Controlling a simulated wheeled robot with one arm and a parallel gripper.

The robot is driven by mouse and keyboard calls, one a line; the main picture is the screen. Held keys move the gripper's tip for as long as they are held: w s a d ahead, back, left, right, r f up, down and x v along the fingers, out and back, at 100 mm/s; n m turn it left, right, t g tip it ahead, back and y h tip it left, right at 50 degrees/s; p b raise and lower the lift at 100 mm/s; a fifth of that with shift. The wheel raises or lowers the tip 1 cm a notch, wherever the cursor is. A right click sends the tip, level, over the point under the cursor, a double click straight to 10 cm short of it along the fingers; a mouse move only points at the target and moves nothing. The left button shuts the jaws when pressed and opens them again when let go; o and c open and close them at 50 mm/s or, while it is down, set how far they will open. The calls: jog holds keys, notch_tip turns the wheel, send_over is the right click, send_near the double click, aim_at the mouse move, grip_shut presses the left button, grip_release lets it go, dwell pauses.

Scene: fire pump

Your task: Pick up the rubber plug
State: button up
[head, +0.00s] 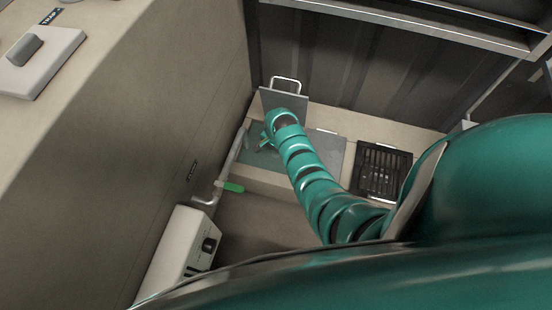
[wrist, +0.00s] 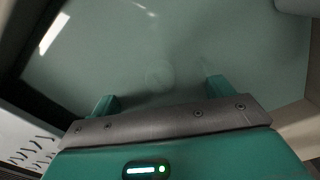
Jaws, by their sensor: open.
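My gripper (head: 265,141) hangs over a pale green, glossy surface (head: 256,158) that looks like water in an open pit. In the wrist view its two teal fingers stand wide apart with nothing between them (wrist: 161,92). A faint round shape (wrist: 159,76) shows in the pale surface just ahead of the gap between the fingers. It may be the rubber plug, but it is too blurred to tell, and its depth is unclear. I see no clear plug in the head view, where my arm and gripper cover part of the pit.
A grey plate with a handle (head: 285,98) stands upright behind the pit. A flat grey cover (head: 325,153) and a black grate (head: 383,170) lie to the right. A pipe with a green lever (head: 233,187) and a white box (head: 183,250) stand at left.

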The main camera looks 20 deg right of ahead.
jog(key=shift+f, duration=0.35)
jog(key=shift+r, duration=0.1)
jog(key=c, duration=1.2)
jog(key=shift+r, duration=0.1)
jog(key=shift+c, duration=0.2)
